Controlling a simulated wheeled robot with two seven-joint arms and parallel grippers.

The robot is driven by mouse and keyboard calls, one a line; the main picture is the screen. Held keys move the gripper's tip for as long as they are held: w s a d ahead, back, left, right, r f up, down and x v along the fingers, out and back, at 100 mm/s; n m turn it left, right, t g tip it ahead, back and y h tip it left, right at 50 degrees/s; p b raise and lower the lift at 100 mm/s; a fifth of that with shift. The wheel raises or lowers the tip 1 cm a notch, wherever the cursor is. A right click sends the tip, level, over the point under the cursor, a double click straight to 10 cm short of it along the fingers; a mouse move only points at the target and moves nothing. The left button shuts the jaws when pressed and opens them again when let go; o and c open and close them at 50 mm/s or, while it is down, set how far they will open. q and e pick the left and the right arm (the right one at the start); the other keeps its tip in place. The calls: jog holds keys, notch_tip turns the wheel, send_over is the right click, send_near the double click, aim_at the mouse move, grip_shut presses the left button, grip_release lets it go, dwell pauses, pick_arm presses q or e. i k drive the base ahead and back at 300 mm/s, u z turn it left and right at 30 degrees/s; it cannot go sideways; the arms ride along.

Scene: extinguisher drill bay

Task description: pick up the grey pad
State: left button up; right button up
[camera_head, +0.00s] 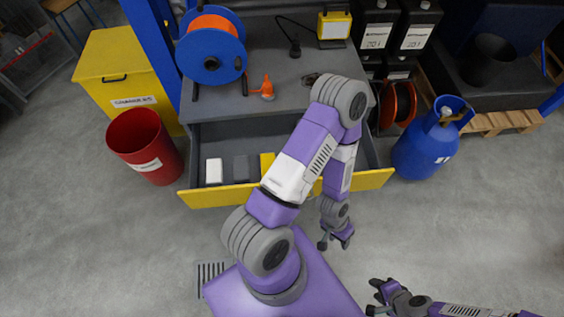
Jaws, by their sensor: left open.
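The grey pad (241,168) lies in the open drawer (220,196) of the workbench, between a white pad (214,171) on its left and a yellow pad (267,163) on its right. My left gripper (335,243) is open and empty, in front of the drawer and to the right of the grey pad, apart from it. My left arm crosses over the drawer and hides its right part. My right gripper (372,297) is low in the picture, far from the pad; its fingers look apart with nothing between them.
A red bin (146,145) stands left of the drawer, a blue gas cylinder (427,140) right of it. On the grey worktop (220,107) are a cable reel (211,50), an orange item (266,88) and a yellow lamp (334,25).

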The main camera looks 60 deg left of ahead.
aim_at(241, 173)
jog(key=z, duration=0.6)
jog(key=k, duration=0.7)
jog(key=u, duration=1.4)
